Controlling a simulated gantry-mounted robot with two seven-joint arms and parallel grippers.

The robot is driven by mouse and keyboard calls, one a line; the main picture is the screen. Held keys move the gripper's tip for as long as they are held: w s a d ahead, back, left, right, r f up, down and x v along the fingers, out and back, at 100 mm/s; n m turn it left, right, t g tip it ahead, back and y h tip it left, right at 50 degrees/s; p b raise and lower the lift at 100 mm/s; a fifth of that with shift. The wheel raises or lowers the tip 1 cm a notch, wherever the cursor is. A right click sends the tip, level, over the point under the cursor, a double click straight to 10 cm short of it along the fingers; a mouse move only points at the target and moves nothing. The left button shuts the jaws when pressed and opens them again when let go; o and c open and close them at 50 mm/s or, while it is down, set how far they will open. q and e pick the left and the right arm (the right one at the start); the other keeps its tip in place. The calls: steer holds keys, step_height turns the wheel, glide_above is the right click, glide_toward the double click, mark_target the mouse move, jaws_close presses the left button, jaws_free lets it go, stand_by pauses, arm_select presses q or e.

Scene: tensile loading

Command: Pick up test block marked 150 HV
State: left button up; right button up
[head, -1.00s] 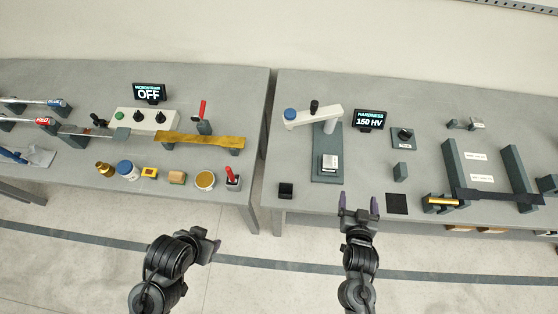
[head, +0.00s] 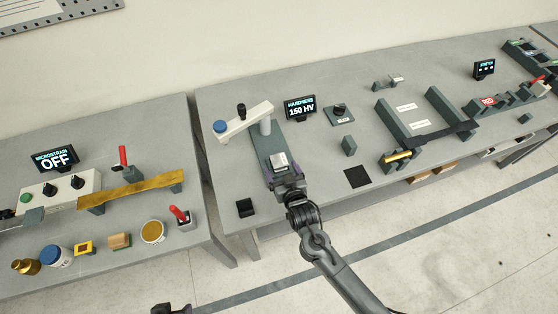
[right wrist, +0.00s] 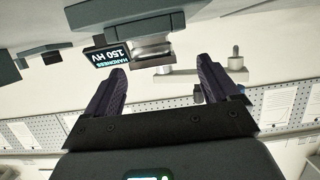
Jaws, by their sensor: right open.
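A small silver test block (head: 279,160) sits on the dark base of the hardness tester (head: 262,148). The display (head: 300,108) beside it reads HARDNESS 150 HV; any marking on the block is too small to read. My right gripper (head: 286,182) is open at the front end of that base, just in front of the block. In the right wrist view, which is upside down, the block (right wrist: 150,50) appears between and beyond the two open fingers (right wrist: 163,70), with nothing held. My left gripper (head: 172,308) shows only at the bottom edge, and its jaw state is unclear.
A small black block (head: 245,207) stands left of the tester near the table edge. A black square (head: 357,177) and a grey post (head: 349,145) lie to the right. The tester's white arm (head: 245,122) overhangs behind the block. A gap separates the two tables.

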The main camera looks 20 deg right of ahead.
mark_target(280, 162)
steer(key=x, duration=0.4)
steer(key=shift+w+d+r, duration=0.15)
steer(key=shift+d, duration=0.25)
steer(key=shift+w+f, duration=0.25)
steer(key=shift+w, duration=0.25)
steer(key=c, duration=1.2)
